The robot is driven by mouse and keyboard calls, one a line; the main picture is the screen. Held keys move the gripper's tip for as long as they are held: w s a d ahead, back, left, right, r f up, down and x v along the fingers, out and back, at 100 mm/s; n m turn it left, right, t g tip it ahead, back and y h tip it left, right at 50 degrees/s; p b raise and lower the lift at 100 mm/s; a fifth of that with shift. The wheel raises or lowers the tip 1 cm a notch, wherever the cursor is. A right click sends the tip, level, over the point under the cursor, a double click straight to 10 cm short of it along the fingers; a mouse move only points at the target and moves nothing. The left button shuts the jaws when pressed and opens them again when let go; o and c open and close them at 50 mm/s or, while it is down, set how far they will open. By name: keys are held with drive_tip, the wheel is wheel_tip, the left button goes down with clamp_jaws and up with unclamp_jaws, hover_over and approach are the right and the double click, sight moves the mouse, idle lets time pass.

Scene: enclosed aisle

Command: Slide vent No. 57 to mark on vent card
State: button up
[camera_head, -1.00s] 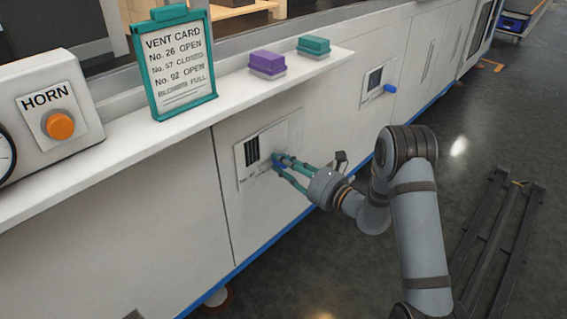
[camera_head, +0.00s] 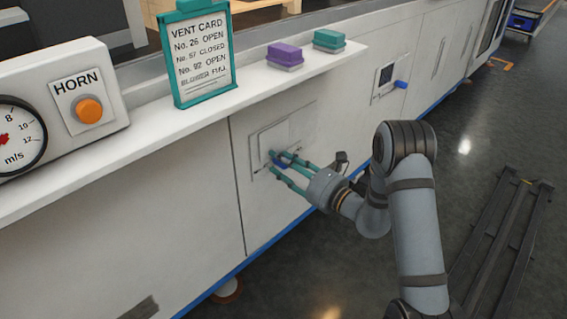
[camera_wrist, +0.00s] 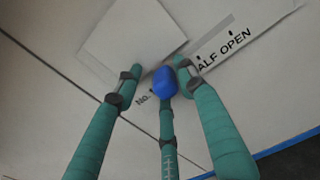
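The vent card (camera_head: 202,55) stands upright on the shelf in a teal clip frame. It reads No. 26 OPEN, No. 57 CLOSED, No. 92 OPEN. The near vent's white sliding plate (camera_head: 274,139) shows no dark slots; in the wrist view the plate (camera_wrist: 135,40) is plain white. Its blue knob (camera_wrist: 165,82) lies between the teal fingers of my gripper (camera_wrist: 160,82). One finger meets the knob from below; a gap shows on its left. In the head view my gripper (camera_head: 279,162) is at the knob. Vent lettering is partly hidden; "ALF OPEN" shows at right.
A farther vent (camera_head: 385,77) has a dark opening and a blue knob. The shelf (camera_head: 150,127) juts out above the near vent and carries a horn box (camera_head: 88,109), a purple block (camera_head: 284,53) and a teal block (camera_head: 329,38). Dark floor rails (camera_head: 495,240) lie at right.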

drive_tip(key=shift+d+f, duration=0.1)
drive_tip(key=shift+s+d, duration=0.1)
drive_tip(key=shift+d, duration=0.05)
drive_tip(key=v, duration=1.1)
drive_tip(key=shift+s+d, duration=0.2)
drive_tip(key=x, duration=1.1)
drive_tip(key=shift+a, duration=0.1)
drive_tip(key=w, duration=0.1)
drive_tip(key=w+d, duration=0.1)
drive_tip(key=w, duration=0.1)
drive_tip(key=shift+w+d, duration=0.2)
drive_tip(key=shift+d, duration=0.15)
drive_tip(key=shift+s, duration=0.1)
